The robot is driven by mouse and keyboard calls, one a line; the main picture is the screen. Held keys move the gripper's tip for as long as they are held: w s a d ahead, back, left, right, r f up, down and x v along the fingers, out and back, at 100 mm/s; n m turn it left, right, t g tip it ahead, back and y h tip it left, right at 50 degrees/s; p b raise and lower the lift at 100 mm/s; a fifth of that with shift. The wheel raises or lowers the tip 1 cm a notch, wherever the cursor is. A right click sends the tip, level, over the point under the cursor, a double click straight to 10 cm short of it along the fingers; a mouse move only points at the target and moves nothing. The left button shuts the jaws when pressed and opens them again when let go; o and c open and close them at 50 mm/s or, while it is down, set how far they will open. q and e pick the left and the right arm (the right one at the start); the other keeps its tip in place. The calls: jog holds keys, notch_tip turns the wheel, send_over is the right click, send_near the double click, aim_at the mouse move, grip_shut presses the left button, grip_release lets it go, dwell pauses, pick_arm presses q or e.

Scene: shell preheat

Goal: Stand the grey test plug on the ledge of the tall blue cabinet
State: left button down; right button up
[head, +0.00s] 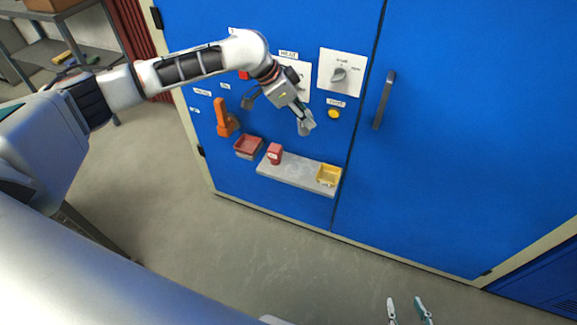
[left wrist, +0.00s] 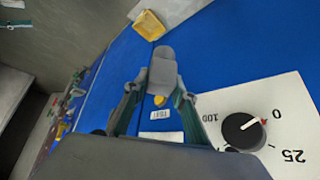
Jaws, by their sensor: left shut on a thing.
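My left gripper (head: 304,116) is in front of the tall blue cabinet (head: 430,150), above the grey ledge (head: 300,176). It is shut on the grey test plug (left wrist: 163,68), which sticks out beyond the fingertips in the left wrist view. The plug (head: 304,129) is small and partly hidden by the fingers in the head view. The plug is in the air, apart from the ledge. My right gripper (head: 409,311) shows only its two separated fingertips at the bottom edge of the head view, with nothing between them.
On the ledge stand a red block (head: 275,153) at the left and a yellow tray (head: 328,175) at the right, with bare room between. A red bin (head: 248,146) and an orange handle (head: 224,117) are left of it. A dial (left wrist: 242,131) is close to the left gripper.

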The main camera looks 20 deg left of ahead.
pick_arm(q)
jog(key=shift+w+a+r+n+t, duration=0.15)
jog(key=shift+w+r+n+t, duration=0.2)
jog(key=shift+w+n, duration=0.2)
jog(key=shift+n+y, duration=0.25)
jog(key=shift+y, duration=0.05)
notch_tip(320, 180, down, 20)
jog(key=b, duration=0.4)
jog(key=shift+r, duration=0.2)
jog(key=shift+w+f, duration=0.1)
jog(key=shift+f, duration=0.1)
